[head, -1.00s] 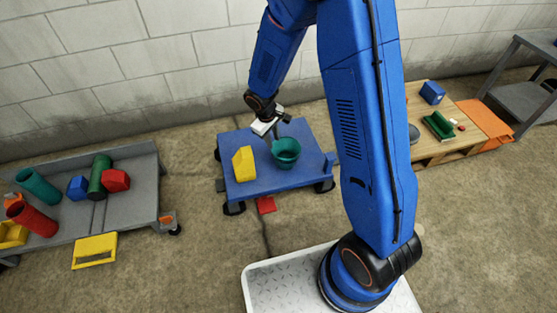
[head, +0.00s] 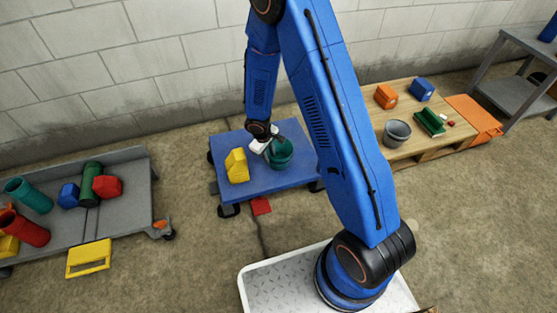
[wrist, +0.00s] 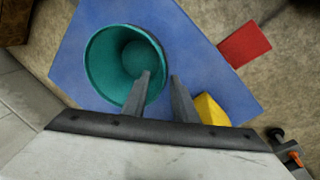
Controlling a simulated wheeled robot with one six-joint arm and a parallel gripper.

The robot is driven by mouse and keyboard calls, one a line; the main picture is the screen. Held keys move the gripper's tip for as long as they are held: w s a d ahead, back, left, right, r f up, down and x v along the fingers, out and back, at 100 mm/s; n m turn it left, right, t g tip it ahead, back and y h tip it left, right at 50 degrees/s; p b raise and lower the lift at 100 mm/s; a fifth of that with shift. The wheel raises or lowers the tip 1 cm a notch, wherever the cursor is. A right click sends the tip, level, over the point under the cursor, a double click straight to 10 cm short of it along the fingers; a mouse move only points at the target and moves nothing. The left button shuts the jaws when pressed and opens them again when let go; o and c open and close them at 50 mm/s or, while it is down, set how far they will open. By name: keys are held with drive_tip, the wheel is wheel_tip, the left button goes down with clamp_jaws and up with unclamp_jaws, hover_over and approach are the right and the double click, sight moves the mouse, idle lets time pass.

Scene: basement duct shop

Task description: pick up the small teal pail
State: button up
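The small teal pail (head: 281,161) stands upright on a blue platform cart (head: 293,179). In the wrist view I look down into the open mouth of the pail (wrist: 104,62). My gripper (wrist: 161,76) is at its rim, with its two fingers apart. One finger overlaps the inside of the pail and the other shows just outside the rim. I cannot tell whether either finger touches the wall. In the head view my gripper (head: 275,139) is at the pail's upper left edge, and its fingertips are hard to make out.
A yellow block (head: 237,166) stands left of the pail on the cart. A red piece (head: 261,205) lies on the floor in front. A grey cart (head: 118,215) with several parts is at left; a wooden pallet table (head: 409,150) with a grey bucket (head: 397,132) is at right.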

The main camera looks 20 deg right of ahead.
sight(272, 166)
drive_tip(key=shift+w+d+f, duration=0.15)
drive_tip(key=shift+w+f, duration=0.05)
drive_tip(key=shift+f, duration=1.15)
drive_tip(key=shift+w+d+f, duration=0.15)
drive_tip(key=shift+f, duration=1.2)
clamp_jaws()
